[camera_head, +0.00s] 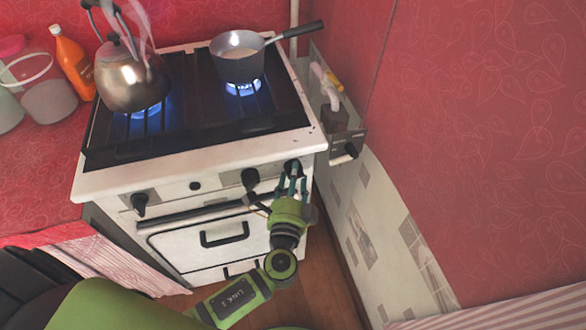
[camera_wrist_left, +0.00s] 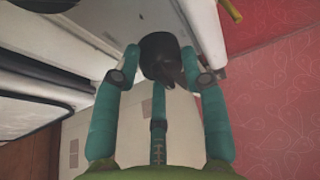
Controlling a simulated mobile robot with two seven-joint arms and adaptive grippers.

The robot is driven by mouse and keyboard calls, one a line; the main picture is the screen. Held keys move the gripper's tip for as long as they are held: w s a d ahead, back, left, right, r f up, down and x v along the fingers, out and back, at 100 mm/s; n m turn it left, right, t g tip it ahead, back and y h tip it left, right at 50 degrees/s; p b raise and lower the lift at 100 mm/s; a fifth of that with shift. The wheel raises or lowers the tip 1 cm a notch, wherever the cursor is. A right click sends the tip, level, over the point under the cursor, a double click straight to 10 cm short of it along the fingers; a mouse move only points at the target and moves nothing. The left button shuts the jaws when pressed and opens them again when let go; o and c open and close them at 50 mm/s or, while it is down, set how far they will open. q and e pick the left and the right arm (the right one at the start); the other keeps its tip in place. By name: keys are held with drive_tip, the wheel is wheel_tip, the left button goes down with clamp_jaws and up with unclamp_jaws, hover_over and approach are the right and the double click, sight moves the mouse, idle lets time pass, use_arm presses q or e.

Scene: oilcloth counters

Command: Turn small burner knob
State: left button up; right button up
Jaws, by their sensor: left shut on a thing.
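The white stove (camera_head: 200,172) has black knobs along its front: a left knob (camera_head: 139,204), a middle knob (camera_head: 250,177) and a right knob (camera_head: 292,165). My left gripper (camera_head: 292,180) reaches up to the right knob, its teal fingers shut around it. In the left wrist view my left gripper (camera_wrist_left: 160,75) has fingers on both sides of the black knob (camera_wrist_left: 158,52) and a third finger below it. Fingers hide part of the knob. Blue flames burn under the pot (camera_head: 238,62) and the steaming kettle (camera_head: 128,78). My right gripper is not in view.
The pot's handle (camera_head: 298,29) sticks out over the stove's back right. A wall stands close on the right, with a pipe and yellow-handled valve (camera_head: 333,80). An orange bottle (camera_head: 71,60) and glass jar (camera_head: 48,95) stand on the red counter (camera_head: 35,180) at left.

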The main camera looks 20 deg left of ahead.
use_arm(q)
drive_tip(key=m+p, duration=0.1)
drive_tip(key=p, duration=0.1)
drive_tip(key=r+m+g+p, duration=0.1)
drive_tip(key=m+p, duration=0.2)
drive_tip(key=p, duration=0.1)
drive_tip(key=shift+w+d+r+m+g+p, duration=0.2)
drive_tip(key=shift+d+r+m+g+p, duration=0.1)
drive_tip(key=shift+r+g+p, duration=0.1)
drive_tip(key=m+p, duration=0.1)
drive_tip(key=m+g+p, duration=0.1)
drive_tip(key=shift+d+f+y+p, duration=0.1)
drive_tip(key=shift+f+y+p, duration=0.25)
drive_tip(key=shift+f+y, duration=0.05)
drive_tip(key=shift+s+f, duration=0.1)
drive_tip(key=shift+f, duration=0.05)
drive_tip(key=o, duration=1.1)
drive_tip(key=shift+c, duration=0.2)
drive_tip(key=shift+w+f, duration=0.2)
